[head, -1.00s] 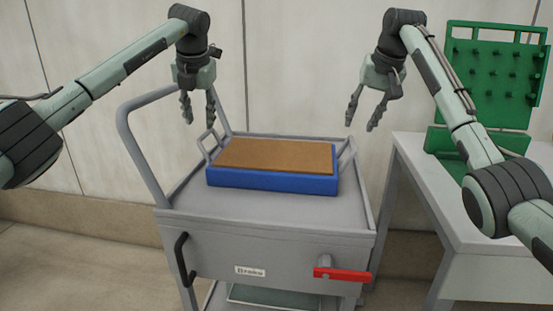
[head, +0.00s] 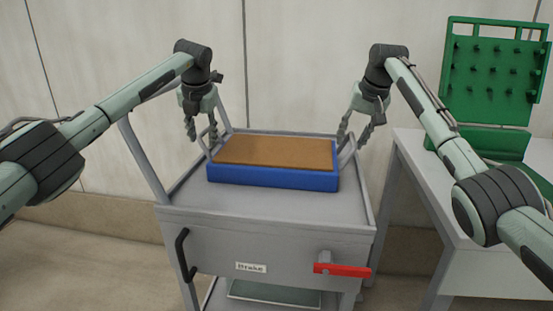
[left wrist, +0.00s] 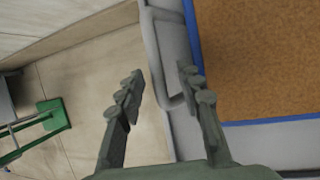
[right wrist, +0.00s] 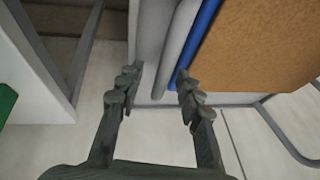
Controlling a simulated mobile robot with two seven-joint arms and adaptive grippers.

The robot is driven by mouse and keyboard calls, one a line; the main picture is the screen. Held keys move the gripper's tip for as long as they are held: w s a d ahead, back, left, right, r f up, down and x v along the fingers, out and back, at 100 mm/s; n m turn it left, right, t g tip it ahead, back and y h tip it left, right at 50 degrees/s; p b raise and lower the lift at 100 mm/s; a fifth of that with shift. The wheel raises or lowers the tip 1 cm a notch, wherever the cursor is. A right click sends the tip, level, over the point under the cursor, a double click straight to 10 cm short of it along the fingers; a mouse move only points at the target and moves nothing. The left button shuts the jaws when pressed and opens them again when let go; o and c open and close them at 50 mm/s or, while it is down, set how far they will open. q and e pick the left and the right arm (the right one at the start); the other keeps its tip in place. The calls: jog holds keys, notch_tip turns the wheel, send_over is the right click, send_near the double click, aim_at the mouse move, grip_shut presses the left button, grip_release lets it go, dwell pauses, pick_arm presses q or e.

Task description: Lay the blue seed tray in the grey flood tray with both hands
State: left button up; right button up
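The blue seed tray (head: 272,179), filled with brown material, lies flat on top of a grey cart. It has a grey handle at each short end: the left handle (head: 207,146) and the right handle (head: 349,152). My left gripper (head: 202,137) is open over the left handle; in the left wrist view (left wrist: 159,76) the handle shows between or just below the spread fingers. My right gripper (head: 352,138) is open by the right handle; the right wrist view (right wrist: 158,76) shows that handle close to one finger. I cannot clearly identify a grey flood tray.
The cart (head: 285,207) has a raised rim, a red lever (head: 342,270) and a black handle (head: 183,255) in front. A pale table (head: 430,185) stands on the right with a green pegboard (head: 495,72). Clear cart top lies in front of the tray.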

pick_arm(q)
grip_shut()
pick_arm(e)
grip_shut()
pick_arm(q)
jog(key=shift+w+r, duration=0.1)
jog(key=shift+r, duration=0.1)
pick_arm(e)
jog(key=shift+w+r, duration=0.1)
jog(key=shift+r, duration=0.1)
